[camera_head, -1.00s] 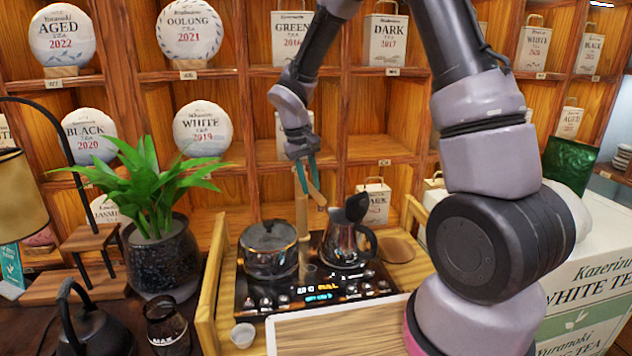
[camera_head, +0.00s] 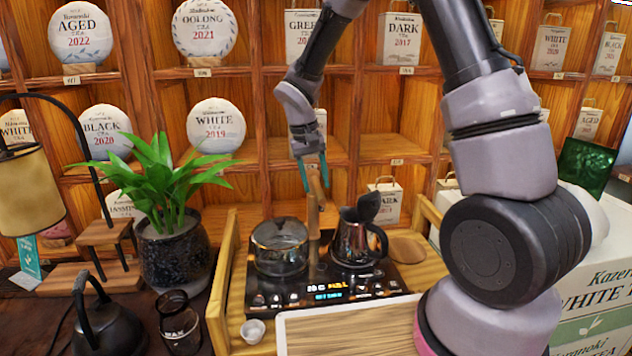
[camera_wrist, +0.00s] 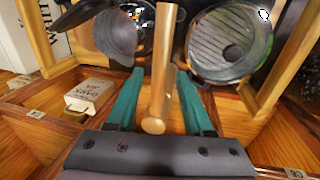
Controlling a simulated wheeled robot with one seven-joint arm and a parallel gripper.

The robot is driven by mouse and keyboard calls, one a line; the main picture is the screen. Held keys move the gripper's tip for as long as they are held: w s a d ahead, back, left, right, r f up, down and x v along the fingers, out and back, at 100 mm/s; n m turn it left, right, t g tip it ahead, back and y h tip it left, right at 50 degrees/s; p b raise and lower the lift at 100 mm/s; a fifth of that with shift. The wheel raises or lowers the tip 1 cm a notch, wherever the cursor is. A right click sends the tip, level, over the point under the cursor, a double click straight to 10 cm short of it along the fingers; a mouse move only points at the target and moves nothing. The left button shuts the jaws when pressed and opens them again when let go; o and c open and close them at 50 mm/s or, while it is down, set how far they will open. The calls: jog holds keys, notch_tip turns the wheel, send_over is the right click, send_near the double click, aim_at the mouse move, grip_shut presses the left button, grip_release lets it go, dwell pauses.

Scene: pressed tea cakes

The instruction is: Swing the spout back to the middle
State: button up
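The spout is a tan, wood-coloured bar (camera_wrist: 163,60) with a rounded end, lying between the two vessels in the wrist view. In the head view its upright (camera_head: 313,222) stands between the glass-lidded pot (camera_head: 279,248) and the metal kettle (camera_head: 352,240). My gripper (camera_wrist: 158,103) has its teal fingers spread on either side of the bar, with visible gaps at both sides. In the head view my gripper (camera_head: 314,172) is over the top of the spout; fingertip contact cannot be made out there.
The pot and kettle sit close on either side, on the black cooktop (camera_head: 265,300). A leafy plant (camera_head: 165,185) stands left. Shelves with tea cakes and boxes are close behind. A wooden board (camera_head: 345,330) lies in front.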

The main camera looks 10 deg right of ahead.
dwell(0.3)
notch_tip(320, 180, up, 10)
jog(key=a, duration=0.2)
jog(key=shift+r, duration=0.25)
jog(key=s+d+r+m+t+y, duration=0.2)
jog(key=s+d+r+t, duration=0.1)
jog(key=s+d+r, duration=0.4)
jog(key=s+d+r+m+t+y, duration=0.2)
jog(key=s+d+r+t, duration=0.2)
jog(key=s, duration=0.9)
jog(key=d+r, duration=0.3)
jog(key=shift+s+d+r, duration=0.3)
jog(key=shift+d+r, duration=0.05)
jog(key=shift+d, duration=0.05)
dwell(0.6)
